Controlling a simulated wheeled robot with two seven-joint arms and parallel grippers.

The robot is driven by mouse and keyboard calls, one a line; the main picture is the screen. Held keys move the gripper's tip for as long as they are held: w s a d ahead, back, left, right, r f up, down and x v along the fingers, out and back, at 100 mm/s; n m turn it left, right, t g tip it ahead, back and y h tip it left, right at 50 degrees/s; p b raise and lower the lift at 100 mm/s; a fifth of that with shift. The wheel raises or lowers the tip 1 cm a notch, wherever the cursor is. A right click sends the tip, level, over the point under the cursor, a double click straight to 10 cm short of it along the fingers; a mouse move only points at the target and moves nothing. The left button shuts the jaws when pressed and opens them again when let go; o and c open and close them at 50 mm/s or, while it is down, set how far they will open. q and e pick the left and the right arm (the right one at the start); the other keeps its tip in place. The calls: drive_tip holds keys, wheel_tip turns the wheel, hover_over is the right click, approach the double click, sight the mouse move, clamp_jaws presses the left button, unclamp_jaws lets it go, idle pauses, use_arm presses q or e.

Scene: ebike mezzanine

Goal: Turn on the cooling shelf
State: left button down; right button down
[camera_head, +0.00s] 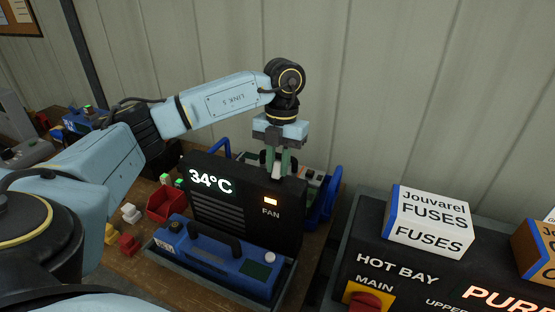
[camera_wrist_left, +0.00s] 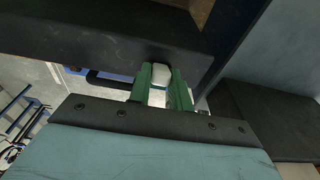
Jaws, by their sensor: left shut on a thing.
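The cooling shelf (camera_head: 240,185) is a dark panel with a white 34°C readout (camera_head: 211,181), vent slots and a FAN label. My left gripper (camera_head: 278,168) points down at the panel's top edge, above the FAN side. In the left wrist view its green fingers (camera_wrist_left: 163,85) are shut on a small white piece (camera_wrist_left: 156,73) at the dark housing's edge. What this piece is does not show clearly. My right gripper is not in view.
A blue battery-like case (camera_head: 220,262) with a dark handle lies in a tray before the panel. A red bin (camera_head: 165,204) stands left. At right, a white fuse box (camera_head: 428,222) sits on a dark HOT BAY unit (camera_head: 400,268) with a red main knob (camera_head: 365,302).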

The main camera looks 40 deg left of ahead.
sight(278, 162)
use_arm(q)
drive_tip(key=c, duration=1.3)
unclamp_jaws()
drive_tip(key=r, duration=0.3)
drive_tip(key=w+r, duration=0.1)
drive_tip(key=r, duration=0.1)
drive_tip(key=shift+a+b, duration=0.1)
drive_tip(key=shift+b, duration=0.2)
drive_tip(key=r, duration=0.2)
drive_tip(key=r+p, duration=0.1)
drive_tip(key=r, duration=0.2)
drive_tip(key=w+r+p, duration=0.1)
drive_tip(key=r, duration=0.2)
drive_tip(key=shift+a+r, duration=0.15)
